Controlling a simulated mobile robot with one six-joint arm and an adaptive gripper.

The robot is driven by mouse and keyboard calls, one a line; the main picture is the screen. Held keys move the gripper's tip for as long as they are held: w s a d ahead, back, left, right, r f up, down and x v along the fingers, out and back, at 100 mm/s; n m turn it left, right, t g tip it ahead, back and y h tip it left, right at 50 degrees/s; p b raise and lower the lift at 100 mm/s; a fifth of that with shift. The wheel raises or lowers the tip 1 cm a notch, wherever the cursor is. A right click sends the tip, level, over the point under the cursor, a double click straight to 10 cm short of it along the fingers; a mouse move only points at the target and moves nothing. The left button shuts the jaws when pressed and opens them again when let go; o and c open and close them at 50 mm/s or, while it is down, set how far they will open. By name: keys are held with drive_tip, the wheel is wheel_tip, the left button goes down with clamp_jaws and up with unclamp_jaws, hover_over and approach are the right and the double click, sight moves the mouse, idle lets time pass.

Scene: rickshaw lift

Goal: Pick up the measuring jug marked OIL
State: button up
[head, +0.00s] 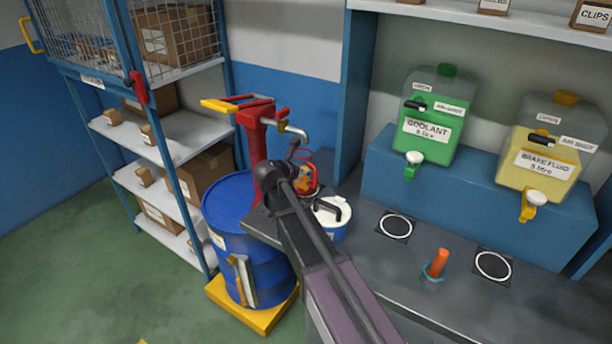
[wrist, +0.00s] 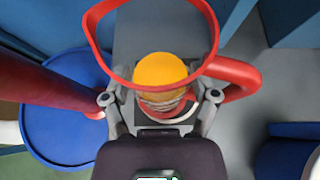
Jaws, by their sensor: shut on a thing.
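The measuring jug (head: 311,190) has a red rim and amber contents. It is at the pump end of the grey bench, partly hidden by my arm in the head view. In the wrist view the jug (wrist: 164,72) shows its red rim ring, a round amber patch inside and a red handle on the right. No OIL marking is readable. My gripper (wrist: 160,108) is shut on the jug, one finger on each side of its body. In the head view my gripper (head: 300,185) is mostly hidden behind the wrist. I cannot tell whether the jug touches the bench.
The red pump (head: 262,140) on the blue drum (head: 228,210) stands close on the left; its red part (wrist: 45,78) nearly meets the left finger. An orange peg (head: 438,258) and circular markings (head: 396,226) are farther right.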

drive_tip(key=shift+r, duration=0.2)
drive_tip(key=shift+r+p, duration=0.8)
drive_tip(key=shift+p, duration=0.2)
drive_tip(key=s+a, duration=1)
drive_tip(key=s, duration=0.5)
drive_tip(key=shift+f, duration=0.25)
drive_tip(key=shift+r, duration=0.1)
